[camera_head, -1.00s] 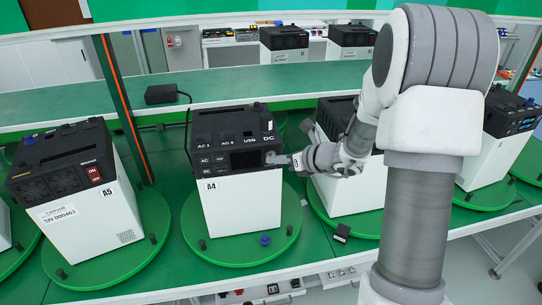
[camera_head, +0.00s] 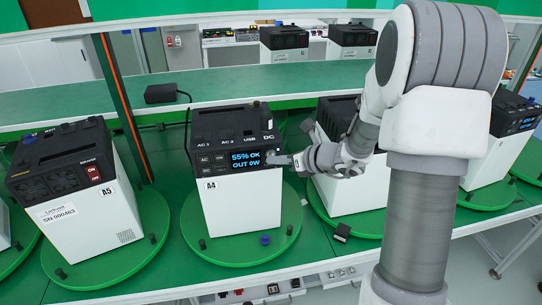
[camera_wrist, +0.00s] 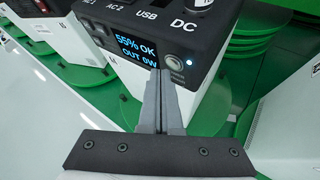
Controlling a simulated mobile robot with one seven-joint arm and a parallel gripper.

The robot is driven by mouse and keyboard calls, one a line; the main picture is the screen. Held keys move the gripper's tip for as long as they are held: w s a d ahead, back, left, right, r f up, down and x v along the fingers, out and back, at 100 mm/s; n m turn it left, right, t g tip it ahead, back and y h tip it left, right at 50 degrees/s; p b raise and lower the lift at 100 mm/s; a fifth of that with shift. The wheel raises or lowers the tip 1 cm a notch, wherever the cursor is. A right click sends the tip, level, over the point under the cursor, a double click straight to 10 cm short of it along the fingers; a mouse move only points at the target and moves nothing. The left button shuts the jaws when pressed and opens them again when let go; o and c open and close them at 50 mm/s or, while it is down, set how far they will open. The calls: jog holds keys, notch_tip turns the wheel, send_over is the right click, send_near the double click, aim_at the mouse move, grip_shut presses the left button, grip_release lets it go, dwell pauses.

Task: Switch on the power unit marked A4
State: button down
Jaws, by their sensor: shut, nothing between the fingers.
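The power unit marked A4 (camera_head: 240,204) stands on a green turntable in the middle of the head view, a white box with a black top. Its display (camera_head: 254,158) is lit and reads "55% OK" and "OUT 0W". In the wrist view the display (camera_wrist: 134,46) is lit too, and a round button (camera_wrist: 173,62) with a small lit light sits to its right. My gripper (camera_head: 276,159) is shut and empty at the unit's front panel. In the wrist view its fingertips (camera_wrist: 159,74) are just below and left of the button; I cannot tell whether they touch the panel.
Unit A5 (camera_head: 118,212) with a red switch stands on a turntable to the left. Another unit (camera_head: 348,190) stands behind my arm, and one with a lit display (camera_head: 514,118) is at the far right. A blue knob (camera_head: 265,240) lies on A4's turntable (camera_head: 215,252).

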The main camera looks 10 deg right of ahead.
jog(key=shift+s, duration=0.2)
jog(key=shift+s, duration=0.1)
jog(key=s+b, duration=0.1)
jog(key=s, duration=0.3)
jog(key=shift+s, duration=0.4)
dwell(0.5)
jog(key=s+a+r+n+g, duration=0.35)
jog(key=s+n, duration=0.25)
jog(key=n, duration=0.2)
jog(key=s+a+r+n+g, duration=0.2)
jog(key=s+a+r+n, duration=0.25)
jog(key=s+n, duration=0.3)
jog(key=s+d+r+n+h, duration=0.1)
jog(key=s+d+n+h, duration=0.2)
jog(key=s+n, duration=0.2)
jog(key=s+d+r+n+t+h, duration=0.1)
jog(key=s+d+n+h, duration=0.3)
jog(key=n, duration=0.6)
jog(key=shift+s+d+r+n+h, duration=0.15)
jog(key=shift+s+r+n+h, duration=0.2)
jog(key=shift+s+r, duration=0.6)
